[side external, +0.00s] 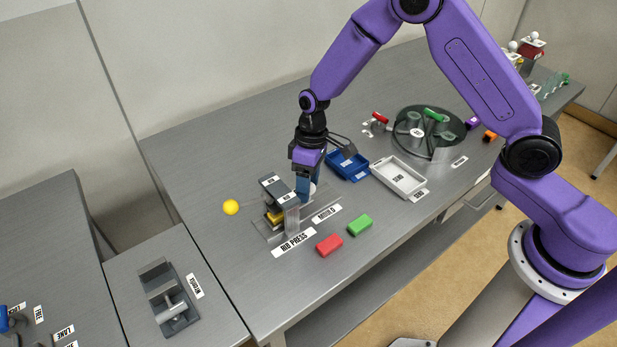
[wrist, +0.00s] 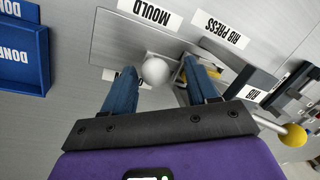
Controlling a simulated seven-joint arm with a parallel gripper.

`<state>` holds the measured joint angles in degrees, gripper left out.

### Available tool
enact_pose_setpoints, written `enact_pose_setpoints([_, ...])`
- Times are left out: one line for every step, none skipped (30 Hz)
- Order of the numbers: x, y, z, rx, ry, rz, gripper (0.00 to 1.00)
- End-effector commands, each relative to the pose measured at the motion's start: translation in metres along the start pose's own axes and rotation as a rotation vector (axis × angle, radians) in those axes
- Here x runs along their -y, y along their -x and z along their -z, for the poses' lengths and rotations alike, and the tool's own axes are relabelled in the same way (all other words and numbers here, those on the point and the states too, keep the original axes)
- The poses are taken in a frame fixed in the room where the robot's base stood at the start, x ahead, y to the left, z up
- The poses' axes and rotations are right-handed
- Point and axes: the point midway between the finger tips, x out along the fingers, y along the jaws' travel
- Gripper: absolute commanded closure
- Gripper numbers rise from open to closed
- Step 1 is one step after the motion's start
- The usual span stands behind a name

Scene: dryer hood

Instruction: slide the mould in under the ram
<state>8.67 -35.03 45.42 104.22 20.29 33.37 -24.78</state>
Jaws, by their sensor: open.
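The rib press (side external: 280,205) stands near the front of the bench, with a dark top and a yellow piece (side external: 275,216) low inside its frame. A lever with a yellow ball (side external: 231,207) sticks out to its left. My gripper (side external: 303,196) is low, pointing down, just right of the press. In the wrist view my gripper (wrist: 159,66) is open, its two blue fingers on either side of a pale ball knob (wrist: 154,70). The knob sits by the flat track plate (wrist: 135,40) next to the MOULD label. The mould's body under the knob is mostly hidden; contact cannot be told.
Red (side external: 329,245) and green (side external: 359,225) blocks lie in front of the press. A blue tray (side external: 347,166) and a white tray (side external: 398,178) stand to the right, with a round divided dish (side external: 430,132) behind. The bench left of the yellow ball is clear.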

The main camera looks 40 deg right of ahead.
Motion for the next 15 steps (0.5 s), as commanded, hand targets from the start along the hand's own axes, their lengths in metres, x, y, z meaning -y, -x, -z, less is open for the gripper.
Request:
enact_pose_setpoints([-0.001, 0.001, 0.0, 0.0, -0.001, 0.0, 0.42])
enact_pose_setpoints([-0.001, 0.003, 0.0, -0.001, -0.001, 0.0, 0.42])
enact_pose_setpoints([-0.001, 0.005, 0.0, -0.001, -0.001, 0.0, 0.42])
enact_pose_setpoints([-0.001, 0.008, 0.0, -0.002, -0.001, 0.0, 0.42])
enact_pose_setpoints([-0.001, 0.011, 0.0, -0.002, -0.001, 0.0, 0.42])
enact_pose_setpoints([-0.001, 0.017, 0.001, -0.003, -0.001, 0.0, 0.42])
enact_pose_setpoints([-0.001, 0.022, 0.001, -0.004, -0.001, 0.0, 0.42])
enact_pose_setpoints([-0.001, 0.027, 0.001, -0.004, -0.001, 0.0, 0.42])
enact_pose_setpoints([-0.001, 0.035, 0.001, -0.005, 0.0, -0.001, 0.42])
enact_pose_setpoints([-0.001, 0.041, 0.001, -0.006, 0.0, -0.001, 0.42])
enact_pose_setpoints([-0.001, 0.048, 0.001, -0.006, 0.0, -0.001, 0.42])
enact_pose_setpoints([-0.001, 0.057, 0.001, -0.006, -0.001, -0.001, 0.42])
enact_pose_setpoints([-0.001, 0.063, 0.001, -0.006, 0.0, -0.002, 0.42])
enact_pose_setpoints([-0.001, 0.069, 0.001, -0.006, 0.0, -0.001, 0.42])
enact_pose_setpoints([-0.001, 0.078, 0.001, -0.005, 0.0, -0.001, 0.42])
